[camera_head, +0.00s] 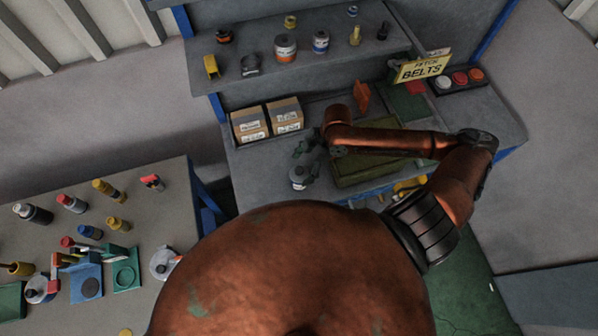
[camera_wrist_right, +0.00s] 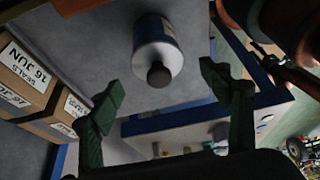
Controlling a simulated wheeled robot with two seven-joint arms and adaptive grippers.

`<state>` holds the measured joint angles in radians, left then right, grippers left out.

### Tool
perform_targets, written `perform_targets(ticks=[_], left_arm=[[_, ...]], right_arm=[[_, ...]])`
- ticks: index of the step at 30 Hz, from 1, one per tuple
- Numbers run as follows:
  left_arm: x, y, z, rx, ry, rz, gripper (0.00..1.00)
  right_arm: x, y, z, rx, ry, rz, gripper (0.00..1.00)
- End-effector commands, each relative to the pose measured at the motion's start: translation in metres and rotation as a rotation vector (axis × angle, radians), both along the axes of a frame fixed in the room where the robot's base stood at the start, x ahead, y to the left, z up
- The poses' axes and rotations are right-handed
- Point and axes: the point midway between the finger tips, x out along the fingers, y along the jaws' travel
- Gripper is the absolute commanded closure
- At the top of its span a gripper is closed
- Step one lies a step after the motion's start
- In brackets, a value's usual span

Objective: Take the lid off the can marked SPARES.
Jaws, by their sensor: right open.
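A white can with a blue band (camera_wrist_right: 157,40) and a dark round knob or cap on top (camera_wrist_right: 159,75) stands on the grey bench in the right wrist view. In the head view a small white can (camera_head: 299,182) shows at the bench's front edge, partly covered by my right gripper (camera_head: 303,163). In the wrist view my right gripper (camera_wrist_right: 162,89) is open, its green fingertips apart on either side of the cap with visible gaps. I cannot read SPARES on any can. My left gripper is not in view.
Two labelled cardboard boxes (camera_head: 250,124) (camera_head: 287,115) stand left of the gripper. A green crate (camera_head: 352,174) is close on its right. Cans (camera_head: 285,48) (camera_head: 321,42) stand on the shelf above. A side table (camera_head: 140,220) at left holds bottles and several other items.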

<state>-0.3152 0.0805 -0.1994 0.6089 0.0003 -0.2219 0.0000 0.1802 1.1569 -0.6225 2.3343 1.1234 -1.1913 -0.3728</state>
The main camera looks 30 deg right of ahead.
Motion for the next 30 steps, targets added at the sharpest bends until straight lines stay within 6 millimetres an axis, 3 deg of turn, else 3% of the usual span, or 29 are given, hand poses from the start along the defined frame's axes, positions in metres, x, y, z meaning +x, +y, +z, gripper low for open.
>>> perform_targets(ticks=[4,9,13,22,30], left_arm=[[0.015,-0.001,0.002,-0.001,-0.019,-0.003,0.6],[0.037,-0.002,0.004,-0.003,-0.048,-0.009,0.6],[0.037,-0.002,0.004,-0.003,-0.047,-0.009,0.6],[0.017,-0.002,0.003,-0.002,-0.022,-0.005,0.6],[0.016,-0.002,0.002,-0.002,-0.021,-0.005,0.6]], right_arm=[[0.002,0.008,-0.017,0.002,0.001,0.001,0.29],[0.004,0.01,-0.022,0.0,-0.002,0.002,0.29],[0.004,0.01,-0.021,0.0,-0.001,0.004,0.29],[0.004,0.01,-0.021,0.0,-0.001,0.004,0.49],[0.004,0.01,-0.021,0.0,-0.001,0.004,0.67]])
